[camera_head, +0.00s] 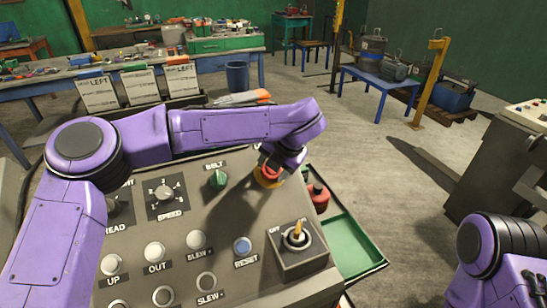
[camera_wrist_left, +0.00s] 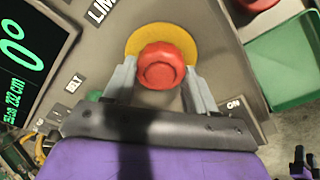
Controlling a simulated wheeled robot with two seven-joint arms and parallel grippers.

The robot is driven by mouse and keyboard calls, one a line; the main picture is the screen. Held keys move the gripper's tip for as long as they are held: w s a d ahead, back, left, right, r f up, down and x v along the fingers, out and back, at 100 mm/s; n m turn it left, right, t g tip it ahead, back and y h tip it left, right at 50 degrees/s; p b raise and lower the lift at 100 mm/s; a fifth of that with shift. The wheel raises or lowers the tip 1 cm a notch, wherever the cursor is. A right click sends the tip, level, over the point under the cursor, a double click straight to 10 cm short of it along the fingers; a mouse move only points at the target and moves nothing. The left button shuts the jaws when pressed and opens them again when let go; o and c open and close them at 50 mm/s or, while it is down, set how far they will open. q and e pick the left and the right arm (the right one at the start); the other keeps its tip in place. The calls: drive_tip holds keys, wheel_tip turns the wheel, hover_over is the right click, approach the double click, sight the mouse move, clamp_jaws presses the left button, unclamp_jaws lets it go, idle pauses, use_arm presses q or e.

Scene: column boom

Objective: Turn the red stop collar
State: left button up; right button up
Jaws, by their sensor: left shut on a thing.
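The red stop collar (camera_head: 268,173) is a round red knob on a yellow disc at the upper right of the grey control panel (camera_head: 225,270). In the left wrist view, the red collar (camera_wrist_left: 161,68) sits in front of the yellow disc (camera_wrist_left: 133,43). My left gripper (camera_wrist_left: 160,82) is shut on the collar, with one grey finger on each side of it. In the head view, my purple left arm reaches across the panel's top and partly hides the collar. My right arm shows at the lower right, but its gripper is out of view.
The panel carries a green BELT knob (camera_head: 218,180), a SPEED dial (camera_head: 165,193), a blue RESET button (camera_head: 242,246) and a boxed key switch (camera_head: 296,238). A green tray (camera_head: 352,246) lies right of the panel. A readout (camera_wrist_left: 22,48) shows 0°. Open floor lies beyond.

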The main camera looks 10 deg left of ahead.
use_arm(q)
drive_tip(key=shift+m+p, duration=0.65)
drive_tip(key=shift+m, duration=0.25)
drive_tip(key=shift+f, duration=0.1)
drive_tip(key=o, duration=0.8)
drive_tip(key=shift+o, duration=1.3)
drive_tip(key=shift+w, duration=0.2)
drive_tip(key=b+v, duration=0.2)
drive_tip(key=v, duration=0.8)
drive_tip(key=shift+d, duration=0.15)
drive_tip(key=shift+s, duration=0.1)
